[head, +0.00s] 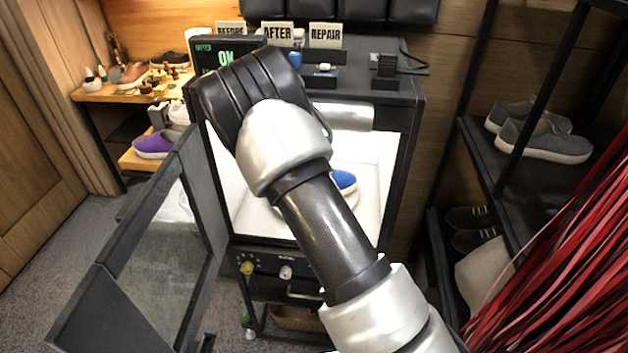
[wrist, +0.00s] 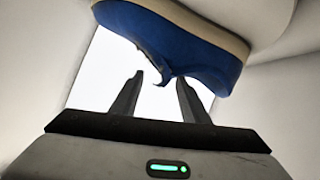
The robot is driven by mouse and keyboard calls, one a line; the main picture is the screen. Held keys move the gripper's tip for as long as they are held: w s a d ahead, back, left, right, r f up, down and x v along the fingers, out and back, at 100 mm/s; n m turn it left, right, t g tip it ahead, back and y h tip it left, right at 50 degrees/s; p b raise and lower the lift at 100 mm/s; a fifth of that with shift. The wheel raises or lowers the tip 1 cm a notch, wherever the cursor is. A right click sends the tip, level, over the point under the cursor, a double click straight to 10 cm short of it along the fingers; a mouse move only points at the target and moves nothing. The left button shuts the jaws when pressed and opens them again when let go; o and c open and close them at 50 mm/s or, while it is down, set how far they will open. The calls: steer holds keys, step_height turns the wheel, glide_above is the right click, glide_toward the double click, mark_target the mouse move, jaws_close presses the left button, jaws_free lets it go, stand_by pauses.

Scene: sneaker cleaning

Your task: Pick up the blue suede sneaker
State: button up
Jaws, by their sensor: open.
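The blue suede sneaker (head: 343,181) is inside the bright white chamber (head: 372,150) of a black cabinet. My own arm covers most of it in the head view. In the wrist view the sneaker (wrist: 175,42) fills the upper middle, with its pale sole toward the top edge. My gripper (wrist: 158,80) is open, its two dark fingers apart and pointing toward the sneaker. The fingertips are close to the sneaker's lower edge in the picture; I cannot tell whether they touch it. In the head view the gripper is hidden behind my arm.
The cabinet's glass door (head: 150,265) stands open at the left. A shelf with grey sneakers (head: 545,140) is at the right, beside hanging red strips (head: 560,250). A purple shoe (head: 156,144) sits on a wooden shelf at the left. White chamber walls surround the gripper closely.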

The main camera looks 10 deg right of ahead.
steer(key=shift+x, duration=0.8)
steer(key=shift+r, duration=0.1)
jaws_close()
steer(key=shift+a, duration=0.1)
